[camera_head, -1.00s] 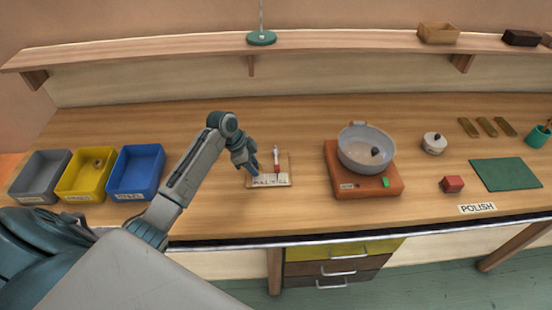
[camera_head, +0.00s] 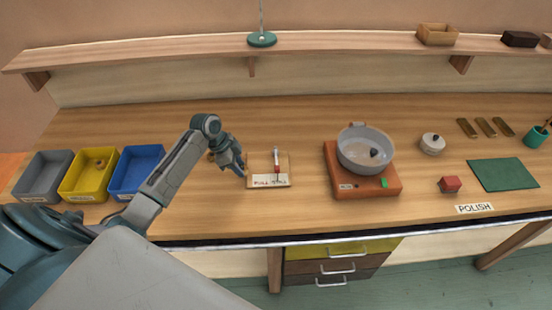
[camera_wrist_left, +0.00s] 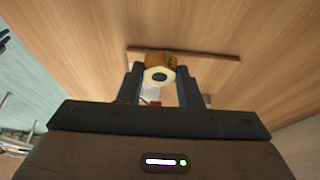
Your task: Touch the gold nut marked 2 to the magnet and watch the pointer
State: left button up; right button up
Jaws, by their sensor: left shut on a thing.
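My left gripper (camera_head: 243,172) is over the bench, just left of the small wooden pull-test board (camera_head: 285,169). In the left wrist view the gripper (camera_wrist_left: 160,83) is shut on a gold nut (camera_wrist_left: 154,59) with a pale face and a dark hole. A small dark mark shows on its side, but I cannot read it. In the head view the nut is hidden or too small to make out. The board carries an upright piece with a red lower part (camera_head: 277,161) and a pale label. I cannot make out the magnet or pointer separately. My right gripper is not in view.
Grey (camera_head: 43,178), yellow (camera_head: 88,190) and blue (camera_head: 137,174) bins stand at left; a small thing lies in the yellow one. An orange scale (camera_head: 375,190) with a grey pan (camera_head: 353,157) stands right of the board. Bench behind the board is clear.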

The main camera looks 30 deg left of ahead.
pick_arm(q)
notch_tip(320, 180, up, 3)
jog(key=shift+f+p, duration=0.1)
jog(key=shift+p, duration=1)
jog(key=shift+r, duration=2.55)
jog(key=shift+s+f, duration=0.1)
